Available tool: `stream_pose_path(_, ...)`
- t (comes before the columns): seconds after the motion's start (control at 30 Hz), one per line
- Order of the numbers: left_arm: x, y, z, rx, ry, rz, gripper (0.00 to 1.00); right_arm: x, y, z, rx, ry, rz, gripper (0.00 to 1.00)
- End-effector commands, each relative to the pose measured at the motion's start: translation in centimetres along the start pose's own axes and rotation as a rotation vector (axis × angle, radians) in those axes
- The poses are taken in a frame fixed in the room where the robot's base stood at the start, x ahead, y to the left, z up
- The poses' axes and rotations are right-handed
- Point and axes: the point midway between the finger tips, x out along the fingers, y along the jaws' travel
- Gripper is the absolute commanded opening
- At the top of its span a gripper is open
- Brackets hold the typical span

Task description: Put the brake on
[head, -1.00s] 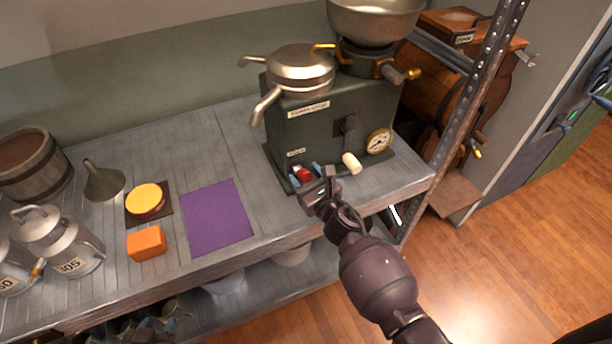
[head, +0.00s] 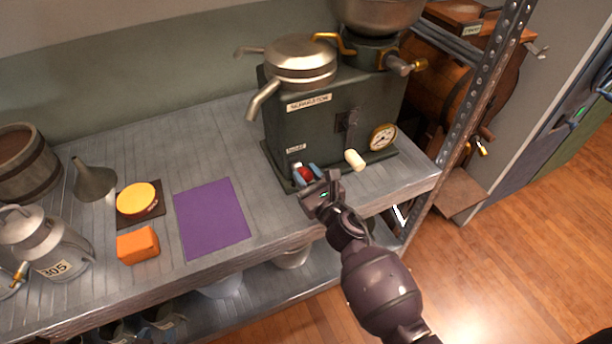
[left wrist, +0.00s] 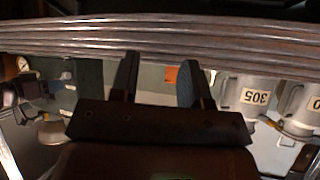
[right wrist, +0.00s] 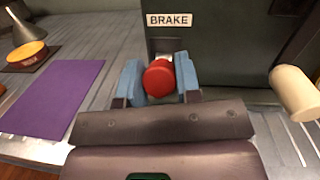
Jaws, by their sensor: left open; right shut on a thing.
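The brake knob is a red ball on the front of the dark green separator, under a BRAKE label (right wrist: 169,20). In the right wrist view the red knob (right wrist: 159,78) sits between the blue fingertips of my right gripper (right wrist: 159,80), which is shut on it. In the head view the knob (head: 306,173) shows just beyond that gripper (head: 309,178), low on the front of the separator (head: 290,130). My left gripper (left wrist: 158,78) is open and empty in the left wrist view, close to a shelf edge; the head view does not show it.
A cream crank handle (head: 355,160) sticks out to the right of the knob, near a dial gauge (head: 382,137). A purple mat (head: 212,218), an orange block (head: 138,245), a funnel (head: 94,179) and milk cans (head: 50,240) stand left on the shelf. A metal post (head: 482,95) stands at right.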

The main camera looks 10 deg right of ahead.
Motion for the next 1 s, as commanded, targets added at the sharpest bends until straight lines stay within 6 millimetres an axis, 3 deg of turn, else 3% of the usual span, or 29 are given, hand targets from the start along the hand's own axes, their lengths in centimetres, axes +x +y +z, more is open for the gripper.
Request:
stream_pose_path(0.5, 2.5, 0.5, 4.6, 0.023, -0.069, 0.019, 0.43, -0.1, 0.5, -0.9, -0.003, -0.127, -0.008, 0.00)
stream_pose_path(1.0, 4.7, 0.9, 7.7, 0.065, -0.107, 0.031, 0.43, -0.4, 0.7, -1.7, -0.011, -0.243, -0.025, 0.00)
